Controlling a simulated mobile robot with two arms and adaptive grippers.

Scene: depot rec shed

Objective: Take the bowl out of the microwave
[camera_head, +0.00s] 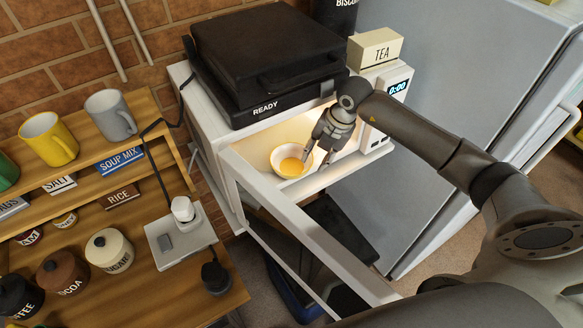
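The bowl (279,157) is white and round, with orange-yellow contents, and sits upright inside the lit microwave (204,108). The microwave is white, and its door (293,216) stands open toward me. My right gripper (315,161) reaches into the opening from the right. Its fingers are apart at the bowl's right rim: one fingertip overlaps the rim in the picture, the other is just outside it. I cannot tell whether they touch the bowl. My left gripper is not in view.
A black case marked READY (265,55) and a TEA box (375,47) sit on the microwave. Left is a wooden shelf (150,122) with mugs and jars, and a socket box (178,237) with a cable. A grey fridge-like unit (460,85) stands right.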

